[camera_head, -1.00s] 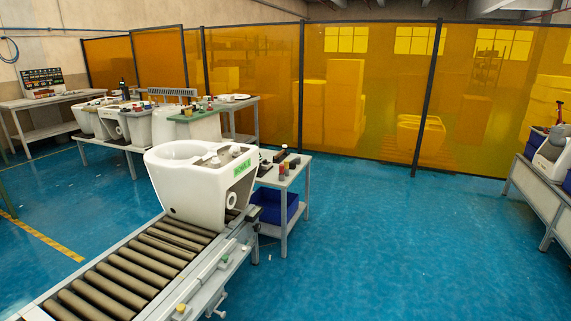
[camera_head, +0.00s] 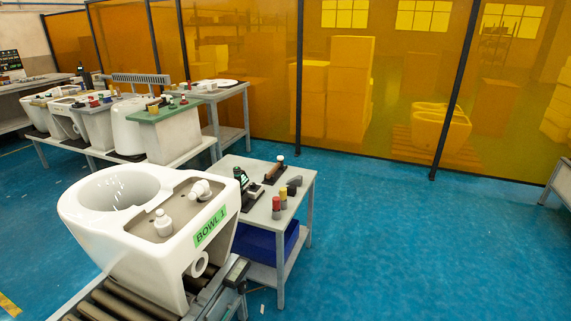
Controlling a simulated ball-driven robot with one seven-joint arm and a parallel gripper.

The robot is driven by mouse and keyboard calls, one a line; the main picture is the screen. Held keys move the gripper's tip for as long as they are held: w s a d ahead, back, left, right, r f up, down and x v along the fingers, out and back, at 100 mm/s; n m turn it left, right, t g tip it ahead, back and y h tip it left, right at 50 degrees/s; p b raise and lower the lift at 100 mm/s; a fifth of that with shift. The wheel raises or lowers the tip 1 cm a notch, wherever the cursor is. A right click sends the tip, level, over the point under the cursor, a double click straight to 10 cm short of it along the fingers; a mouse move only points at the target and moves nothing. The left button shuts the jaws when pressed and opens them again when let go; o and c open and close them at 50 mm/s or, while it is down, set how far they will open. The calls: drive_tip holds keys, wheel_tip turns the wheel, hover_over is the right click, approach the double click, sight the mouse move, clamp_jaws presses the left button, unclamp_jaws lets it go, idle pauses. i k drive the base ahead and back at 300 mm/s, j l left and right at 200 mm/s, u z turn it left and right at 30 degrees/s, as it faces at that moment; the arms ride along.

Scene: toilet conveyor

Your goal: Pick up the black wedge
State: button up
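A small table (camera_head: 262,212) beside the toilet bowl holds several small items. A small dark piece (camera_head: 294,185) lies near its right edge and may be the black wedge; its shape is too small to tell for sure. Other dark items are on the same top: an upright dark item (camera_head: 241,180) at the left and a brown-handled tool (camera_head: 275,171) on a black base at the back. My gripper is not in view.
A white toilet bowl (camera_head: 130,245) labelled BOWL 1 stands on a roller conveyor (camera_head: 100,306) in front. Red and yellow-topped cylinders (camera_head: 276,208) stand at the table's front edge. A blue bin (camera_head: 262,243) is under the tabletop. Blue floor (camera_head: 420,250) is clear to the right.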

sight(291, 190)
drive_tip(key=i, duration=2.35)
drive_tip(key=i+j+z, duration=0.1)
drive_tip(key=i, duration=1.05)
